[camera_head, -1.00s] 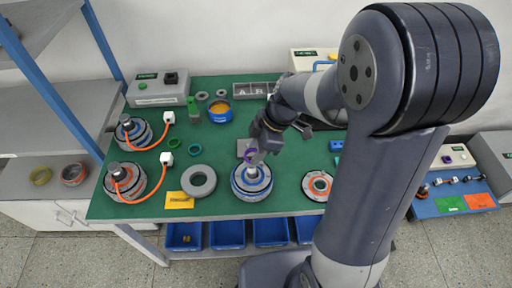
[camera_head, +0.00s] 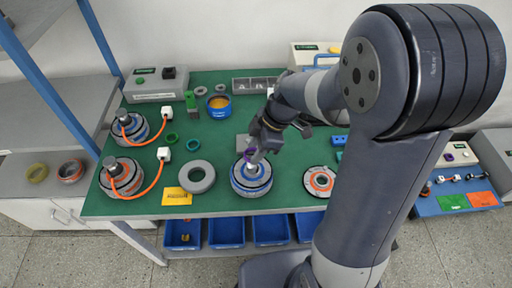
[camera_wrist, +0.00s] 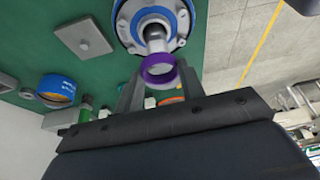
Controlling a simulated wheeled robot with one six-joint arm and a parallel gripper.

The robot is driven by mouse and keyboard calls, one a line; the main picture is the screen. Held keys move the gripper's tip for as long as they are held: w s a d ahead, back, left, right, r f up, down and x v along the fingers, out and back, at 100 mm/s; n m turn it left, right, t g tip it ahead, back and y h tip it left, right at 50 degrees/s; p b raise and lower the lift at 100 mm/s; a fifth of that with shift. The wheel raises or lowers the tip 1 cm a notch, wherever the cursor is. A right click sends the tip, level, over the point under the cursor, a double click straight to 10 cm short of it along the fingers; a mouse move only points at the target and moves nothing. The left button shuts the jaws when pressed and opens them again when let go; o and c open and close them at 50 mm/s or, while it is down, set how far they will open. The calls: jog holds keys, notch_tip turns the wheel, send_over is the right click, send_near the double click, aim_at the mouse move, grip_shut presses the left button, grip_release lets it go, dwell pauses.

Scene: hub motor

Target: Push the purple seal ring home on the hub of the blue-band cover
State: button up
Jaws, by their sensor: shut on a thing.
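The blue-band cover (camera_head: 251,182) sits on the green bench, a round grey unit with a blue band; in the wrist view its flange (camera_wrist: 124,28) shows at the top, with a central shaft (camera_wrist: 156,42). The purple seal ring (camera_wrist: 158,70) is between my fingertips, nearer the camera than the cover and in line with the shaft's end. It also shows in the head view (camera_head: 248,154), above the cover's middle. My gripper (camera_head: 254,157) is shut on the ring. Whether the ring surrounds the shaft tip I cannot tell.
A grey ring (camera_head: 197,177) and yellow label (camera_head: 176,196) lie left of the cover. An orange-marked disc (camera_head: 318,181) lies right. Motors with orange cables (camera_head: 121,177) stand at the left. A grey plate (camera_wrist: 84,37) lies close beside the cover.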

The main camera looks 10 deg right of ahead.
jog(key=shift+f+b, duration=1.2)
jog(key=shift+b, duration=0.05)
jog(key=shift+f, duration=0.1)
jog(key=shift+f+b, duration=0.75)
jog(key=shift+b, duration=0.25)
jog(key=shift+f, duration=0.15)
jog(key=shift+f+b, duration=0.55)
jog(key=shift+b, duration=0.2)
jog(key=shift+s+f+b, duration=0.1)
jog(key=shift+f+b, duration=0.25)
jog(key=shift+b, duration=0.75)
dwell(1.6)
jog(key=o, duration=1.3)
